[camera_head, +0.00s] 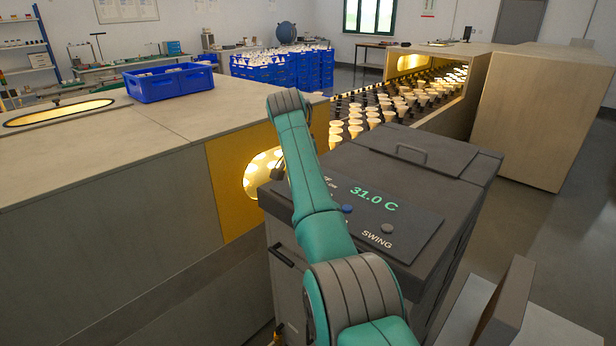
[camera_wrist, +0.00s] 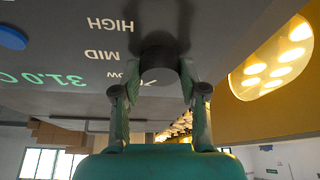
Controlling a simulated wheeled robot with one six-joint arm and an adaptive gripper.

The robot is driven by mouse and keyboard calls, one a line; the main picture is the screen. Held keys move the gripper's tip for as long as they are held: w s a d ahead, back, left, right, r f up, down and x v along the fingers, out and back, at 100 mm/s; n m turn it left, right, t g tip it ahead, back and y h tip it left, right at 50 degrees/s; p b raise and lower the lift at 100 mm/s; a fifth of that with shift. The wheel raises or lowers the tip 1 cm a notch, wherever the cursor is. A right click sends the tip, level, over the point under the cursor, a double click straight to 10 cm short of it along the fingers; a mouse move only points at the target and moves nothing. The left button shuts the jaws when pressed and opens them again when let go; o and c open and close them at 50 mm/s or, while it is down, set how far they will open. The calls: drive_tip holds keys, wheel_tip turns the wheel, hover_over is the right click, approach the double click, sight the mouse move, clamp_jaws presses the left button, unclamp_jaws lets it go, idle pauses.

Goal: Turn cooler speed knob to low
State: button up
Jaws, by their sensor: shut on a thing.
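The cooler (camera_head: 440,200) is a dark grey box with a top panel showing a green 31.0 C. Its speed knob (camera_wrist: 160,58) is a dark round knob beside the printed words HIGH, MID and LOW, which appear upside down in the wrist view. Another marking by the knob is partly hidden by a finger. My gripper (camera_wrist: 160,88) is shut on the speed knob, one finger on each side. I cannot make out a pointer on the knob, so its setting is unclear. In the head view my arm hides the knob and most of the panel's left side.
A blue button (camera_head: 346,209) and a grey knob (camera_head: 386,229) by the word SWING are on the same panel. A yellow wall with a lit oval opening (camera_head: 262,172) stands close to the left. A blue crate (camera_head: 168,84) sits on the wooden housing behind.

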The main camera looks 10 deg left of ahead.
drive_tip(key=o, duration=1.1)
drive_tip(key=shift+o, duration=0.2)
drive_tip(key=v, duration=1.2)
drive_tip(key=shift+a, duration=0.1)
